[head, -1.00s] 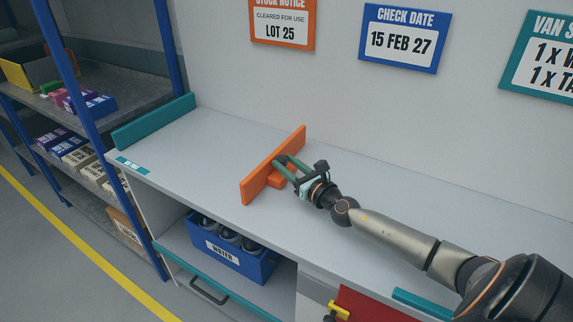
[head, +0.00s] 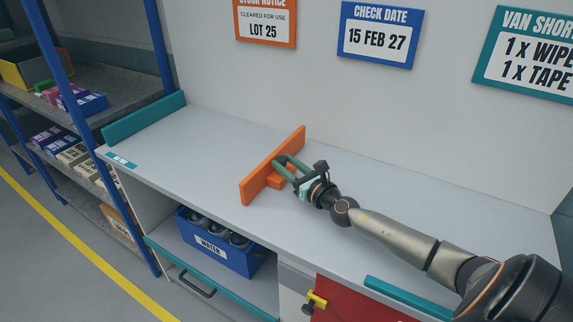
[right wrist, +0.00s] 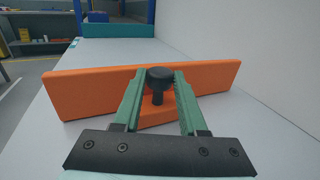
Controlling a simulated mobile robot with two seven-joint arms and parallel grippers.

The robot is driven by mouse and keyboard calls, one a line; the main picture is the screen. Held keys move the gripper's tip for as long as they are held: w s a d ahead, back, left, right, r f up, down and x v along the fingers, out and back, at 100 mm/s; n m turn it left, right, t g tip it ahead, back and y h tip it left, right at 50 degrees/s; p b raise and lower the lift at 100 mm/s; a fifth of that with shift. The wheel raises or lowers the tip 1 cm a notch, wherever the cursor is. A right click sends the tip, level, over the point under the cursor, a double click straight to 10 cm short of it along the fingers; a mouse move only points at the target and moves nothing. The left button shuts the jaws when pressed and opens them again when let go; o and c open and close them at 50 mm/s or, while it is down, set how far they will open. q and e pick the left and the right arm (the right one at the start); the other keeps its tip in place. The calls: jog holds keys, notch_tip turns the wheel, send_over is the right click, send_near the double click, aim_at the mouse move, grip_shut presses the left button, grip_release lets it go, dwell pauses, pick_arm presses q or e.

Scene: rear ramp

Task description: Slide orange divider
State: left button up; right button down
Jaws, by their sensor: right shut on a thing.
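The orange divider (head: 259,178) stands upright across the pale counter (head: 190,165), with an orange foot on its near side. In the right wrist view the divider (right wrist: 85,92) spans most of the picture, and a black knob (right wrist: 160,77) rises on its near side. My right gripper (head: 280,165) reaches in from the right, its green fingers shut on the knob; they also show on both sides of it in the right wrist view (right wrist: 160,90). The fingers partly hide the knob. My left gripper is not in view.
A teal end stop (head: 148,118) stands at the counter's left end, with clear surface between it and the divider. A wall with signs runs behind. A blue bin (head: 221,257) sits below, beside a red panel (head: 355,302). A shelf rack stands left.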

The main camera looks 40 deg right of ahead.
jog(key=shift+c, duration=2.3)
grip_release()
jog(key=s+b, duration=0.1)
jog(key=s, duration=0.9)
jog(key=shift+s+f+b, duration=0.15)
jog(key=shift+s+b, duration=0.2)
jog(key=shift+s, duration=0.9)
